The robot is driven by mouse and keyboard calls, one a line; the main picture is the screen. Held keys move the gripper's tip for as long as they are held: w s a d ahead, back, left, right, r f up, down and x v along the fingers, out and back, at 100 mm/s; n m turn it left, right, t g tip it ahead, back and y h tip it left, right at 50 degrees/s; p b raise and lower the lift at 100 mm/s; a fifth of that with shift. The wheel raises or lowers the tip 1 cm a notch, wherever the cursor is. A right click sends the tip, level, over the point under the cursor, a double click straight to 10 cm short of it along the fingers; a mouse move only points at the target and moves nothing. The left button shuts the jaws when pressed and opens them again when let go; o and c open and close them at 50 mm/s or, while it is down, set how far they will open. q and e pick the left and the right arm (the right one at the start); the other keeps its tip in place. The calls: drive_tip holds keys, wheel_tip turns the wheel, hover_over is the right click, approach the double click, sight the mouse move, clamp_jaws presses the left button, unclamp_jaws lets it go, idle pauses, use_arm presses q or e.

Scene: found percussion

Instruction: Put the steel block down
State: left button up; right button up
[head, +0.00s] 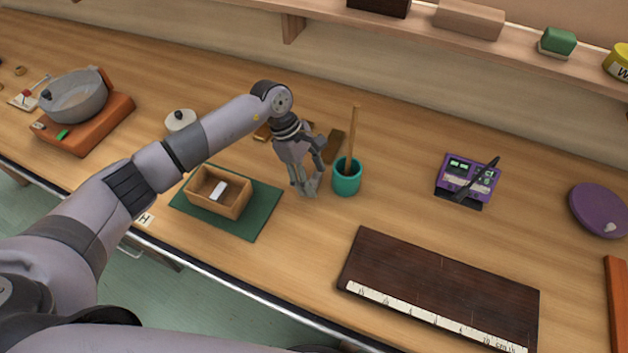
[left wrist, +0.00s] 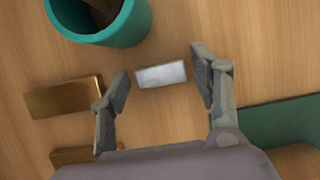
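The steel block (left wrist: 161,75) is a small silver bar in the left wrist view. It lies between the spread fingers of my left gripper (left wrist: 160,78), with a gap on either side, and looks to be on the wooden table. In the head view my left gripper (head: 307,190) points down at the table beside the teal cup (head: 346,180), and I cannot make out the block there. My right gripper is not in view.
The teal cup (left wrist: 118,28) holding a stick is close to the fingers. A brass block (left wrist: 63,98) lies nearby. A wooden box (head: 212,204) with a pale block inside stands on a green mat (head: 262,212). A dark board (head: 440,285) lies at front right.

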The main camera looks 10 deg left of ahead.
sight(312, 179)
use_arm(q)
drive_tip(key=c, duration=1.1)
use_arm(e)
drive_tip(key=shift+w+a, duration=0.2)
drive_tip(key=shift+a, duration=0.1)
use_arm(q)
drive_tip(key=shift+c, duration=0.2)
drive_tip(key=shift+r, duration=0.15)
